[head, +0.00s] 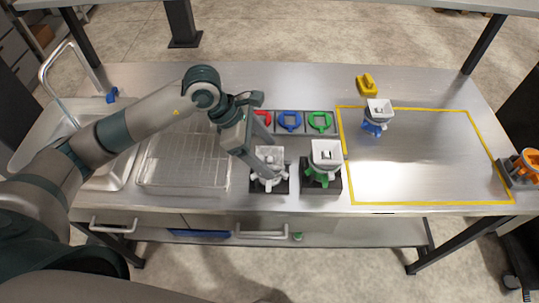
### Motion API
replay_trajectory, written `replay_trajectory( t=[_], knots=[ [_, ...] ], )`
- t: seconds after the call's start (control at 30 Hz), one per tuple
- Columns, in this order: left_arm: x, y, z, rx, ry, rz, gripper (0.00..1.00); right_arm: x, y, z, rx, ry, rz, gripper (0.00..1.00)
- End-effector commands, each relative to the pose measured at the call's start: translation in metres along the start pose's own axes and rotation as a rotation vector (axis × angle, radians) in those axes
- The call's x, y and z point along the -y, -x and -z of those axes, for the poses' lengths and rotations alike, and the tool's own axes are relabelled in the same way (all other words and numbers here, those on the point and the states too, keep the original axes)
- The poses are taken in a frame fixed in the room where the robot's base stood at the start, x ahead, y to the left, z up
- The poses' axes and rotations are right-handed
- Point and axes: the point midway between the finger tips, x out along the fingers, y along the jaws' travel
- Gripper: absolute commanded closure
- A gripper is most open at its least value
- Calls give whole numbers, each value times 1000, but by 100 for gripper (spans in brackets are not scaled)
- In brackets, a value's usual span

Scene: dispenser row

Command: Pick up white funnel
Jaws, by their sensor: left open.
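A white, square-topped funnel (269,155) sits on a white holder with short arms (268,183), on a dark base at the front middle of the bench. My left gripper (268,158) is open, reaching down from the left with its fingers at this funnel. The fingers partly hide it, and I cannot tell whether they touch it. A second white funnel (326,152) sits on a green holder (321,178) just to the right. A third white funnel (379,108) sits on a blue holder (373,127) inside the yellow outline. My right gripper is not in view.
Behind the funnels is a grey tray with red, blue (290,120) and green (320,121) rings. A clear bin (185,165) and sink (60,125) lie left. A yellow part (367,84) is at the back, an orange one (528,163) far right. The yellow-outlined area (420,170) is mostly clear.

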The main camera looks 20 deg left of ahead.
Motion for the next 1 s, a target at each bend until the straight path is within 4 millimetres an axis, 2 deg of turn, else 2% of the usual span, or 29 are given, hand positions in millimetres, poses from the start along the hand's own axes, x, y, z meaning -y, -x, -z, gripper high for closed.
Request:
replay_trajectory(
  t=[0.4, 0.6, 1.0],
  knots=[
    [0, 0, 0, 0, 0, -1, 27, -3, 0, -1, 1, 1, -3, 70],
    [0, 0, 0, 0, 0, -1, 71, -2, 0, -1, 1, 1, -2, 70],
    [0, 1, 0, 0, 0, -1, 72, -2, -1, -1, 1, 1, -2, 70]
  ],
)
